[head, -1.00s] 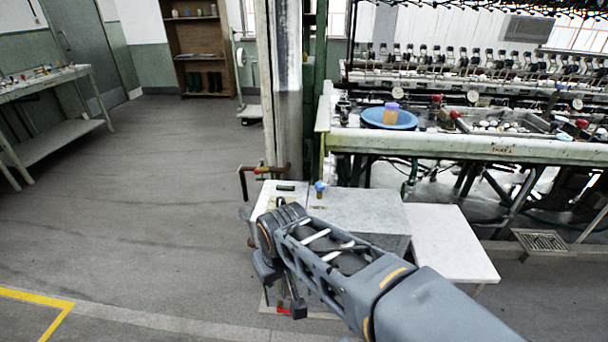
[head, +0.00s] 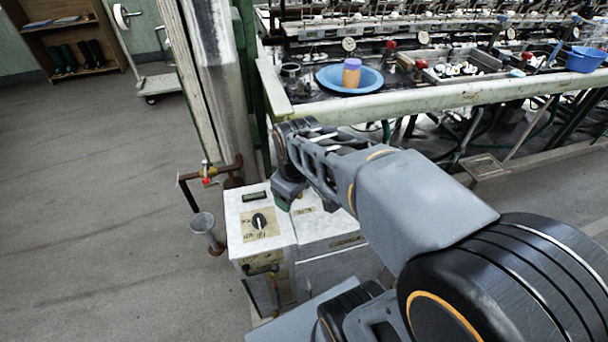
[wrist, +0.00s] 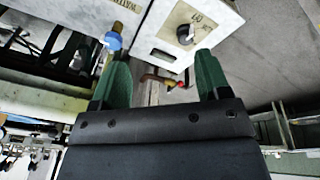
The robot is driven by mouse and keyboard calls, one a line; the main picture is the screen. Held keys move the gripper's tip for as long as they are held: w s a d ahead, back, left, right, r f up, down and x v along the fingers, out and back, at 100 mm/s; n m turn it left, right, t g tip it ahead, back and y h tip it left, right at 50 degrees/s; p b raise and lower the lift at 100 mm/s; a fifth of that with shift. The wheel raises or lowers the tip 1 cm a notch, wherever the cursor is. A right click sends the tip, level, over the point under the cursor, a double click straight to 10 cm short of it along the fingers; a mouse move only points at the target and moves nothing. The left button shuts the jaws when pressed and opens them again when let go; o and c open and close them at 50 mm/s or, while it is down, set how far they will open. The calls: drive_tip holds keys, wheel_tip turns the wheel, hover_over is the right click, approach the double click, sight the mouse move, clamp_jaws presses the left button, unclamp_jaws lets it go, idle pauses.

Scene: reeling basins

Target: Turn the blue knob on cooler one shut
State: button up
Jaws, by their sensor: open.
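The cooler (head: 233,228) is a white box with a black dial (head: 259,221) on its top; its pale top also shows in the wrist view (wrist: 160,30). The blue knob (wrist: 114,41) sits on a brass stem at the upper left of the wrist view, close to the left fingertip. It is not between the fingers, and I cannot tell whether it touches that finger. In the head view my arm hides the knob. My gripper (wrist: 162,72) is open and empty, its green fingers wide apart. In the head view it hangs over the cooler's right part.
A pipe with a red-handled valve (head: 207,182) stands behind the cooler, near a pillar (head: 208,75). The reeling bench (head: 430,103) with a blue basin (head: 368,82) runs behind my arm. The floor (head: 100,200) on the left is clear.

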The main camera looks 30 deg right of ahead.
drive_tip(key=w+d+f+n+g+p, duration=0.1)
drive_tip(key=w+d+n, duration=0.3)
drive_tip(key=w+n, duration=0.45)
drive_tip(key=w+d+n+g, duration=0.1)
drive_tip(key=w+d+n, duration=0.4)
drive_tip(key=n, duration=0.6)
drive_tip(key=f+b, duration=0.1)
drive_tip(key=f, duration=0.8)
drive_tip(key=f+b, duration=0.1)
drive_tip(key=f, duration=0.3)
drive_tip(key=shift+w+a+f+b, duration=0.3)
drive_tip(key=shift+w+f+b, duration=0.05)
drive_tip(key=shift+w, duration=0.05)
drive_tip(key=shift+c, duration=0.3)
drive_tip(key=c, duration=0.9)
drive_tip(key=shift+m, duration=0.25)
